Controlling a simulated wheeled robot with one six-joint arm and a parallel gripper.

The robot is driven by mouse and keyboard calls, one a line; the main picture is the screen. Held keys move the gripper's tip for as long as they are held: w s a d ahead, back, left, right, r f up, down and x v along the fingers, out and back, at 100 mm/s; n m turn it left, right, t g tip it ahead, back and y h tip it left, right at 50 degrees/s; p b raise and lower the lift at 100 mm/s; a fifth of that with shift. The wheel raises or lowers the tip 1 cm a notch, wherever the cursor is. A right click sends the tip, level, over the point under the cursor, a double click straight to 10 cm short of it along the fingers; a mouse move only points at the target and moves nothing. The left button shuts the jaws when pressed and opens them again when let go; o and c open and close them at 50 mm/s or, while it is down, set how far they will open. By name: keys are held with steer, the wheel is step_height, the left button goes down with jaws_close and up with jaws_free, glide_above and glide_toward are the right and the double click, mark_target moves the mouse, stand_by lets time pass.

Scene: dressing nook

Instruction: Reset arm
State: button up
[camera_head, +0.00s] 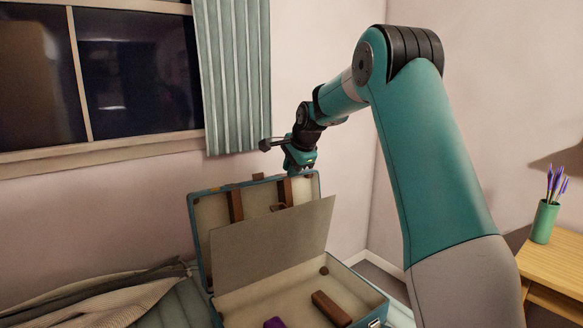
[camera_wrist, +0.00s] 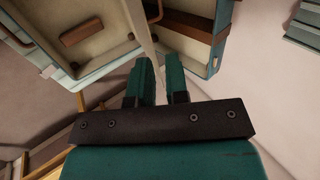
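My gripper (camera_head: 300,168) is above the raised lid of the open teal suitcase (camera_head: 196,232), pointing down. In the wrist view its two teal fingers (camera_wrist: 161,72) are apart with a narrow gap, and I see nothing held between them. A flat beige panel (camera_head: 270,245) stands tilted inside the suitcase, in front of the lid. In the wrist view the panel shows nearly edge-on as a thin strip (camera_wrist: 152,40) beyond the fingertips. It appears clear of the gripper.
A brown block (camera_head: 331,308) and a purple item (camera_head: 274,323) lie in the suitcase base. A rumpled cloth (camera_head: 110,300) is at left. A wooden table (camera_head: 555,262) with a green cup (camera_head: 543,222) stands at right. A curtain (camera_head: 234,75) and window are behind.

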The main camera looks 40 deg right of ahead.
stand_by(0.4)
steer(key=s+a+r+n+g+y, duration=0.15)
steer(key=s+a+n, duration=0.45)
steer(key=a, duration=0.6)
steer(key=s+a+n+g+y, duration=0.15)
steer(key=s+a+n, duration=0.4)
steer(key=a, duration=0.65)
steer(key=s+a+f+n+g, duration=0.1)
steer(key=s+a+n, duration=0.3)
steer(key=s, duration=0.4)
steer(key=s+a+f+n+g+y, duration=0.1)
steer(key=s+a+n, duration=0.4)
steer(key=s, duration=0.3)
steer(key=s+a+f+n+g+y+p, duration=0.1)
steer(key=s+a+n, duration=0.3)
steer(key=s, duration=0.5)
steer(key=shift+a+f+n, duration=0.15)
steer(key=shift+n, duration=1)
steer(key=shift+r, duration=0.35)
